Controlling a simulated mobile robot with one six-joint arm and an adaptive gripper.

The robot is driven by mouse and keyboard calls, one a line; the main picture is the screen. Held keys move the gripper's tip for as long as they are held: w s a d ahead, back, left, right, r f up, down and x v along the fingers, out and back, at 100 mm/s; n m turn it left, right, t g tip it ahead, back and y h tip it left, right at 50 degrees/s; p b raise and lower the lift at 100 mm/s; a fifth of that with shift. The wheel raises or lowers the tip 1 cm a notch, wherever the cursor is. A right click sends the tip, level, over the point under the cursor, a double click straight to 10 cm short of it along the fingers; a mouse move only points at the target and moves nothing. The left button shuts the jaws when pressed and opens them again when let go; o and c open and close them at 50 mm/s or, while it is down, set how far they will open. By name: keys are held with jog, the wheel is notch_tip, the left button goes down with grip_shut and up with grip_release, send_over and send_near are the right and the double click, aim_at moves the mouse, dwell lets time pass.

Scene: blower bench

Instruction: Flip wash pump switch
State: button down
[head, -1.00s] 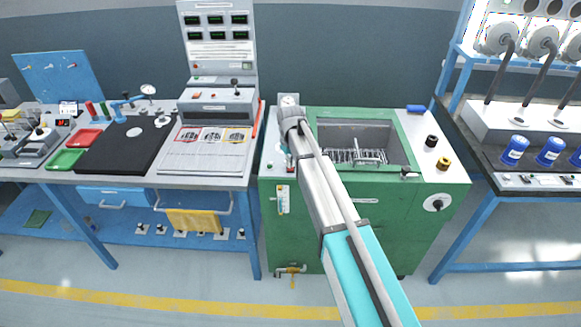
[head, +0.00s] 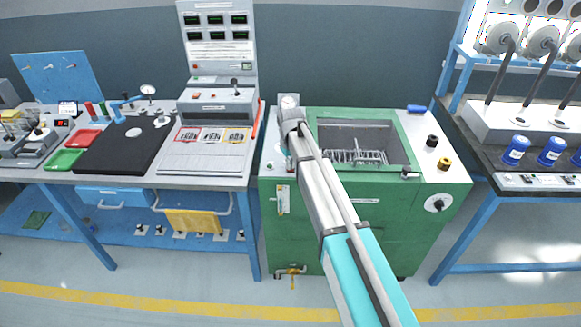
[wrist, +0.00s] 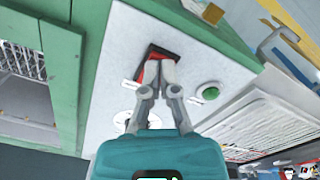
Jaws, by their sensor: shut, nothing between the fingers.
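In the wrist view a red rocker switch (wrist: 148,72) in a black surround sits on a white panel (wrist: 112,60). My gripper (wrist: 160,66) is shut with nothing held, its fingertips right over the switch. They cover much of it, so I cannot tell whether they touch it or which way the rocker is tilted. In the head view the green wash cabinet (head: 385,240) stands in the middle, and my arm hides the switch and fingertips over its left top panel.
A green round button (wrist: 208,91) lies right of the switch in the wrist view. The open wash basin (head: 405,150) is beside my arm. A workbench (head: 245,182) stands close on the left.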

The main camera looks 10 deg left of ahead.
jog(key=shift+r+p, duration=3.5)
jog(key=s+d+m, duration=0.7)
jog(key=s+d, duration=1.7)
jog(key=d, duration=0.3)
jog(key=shift+s, duration=0.3)
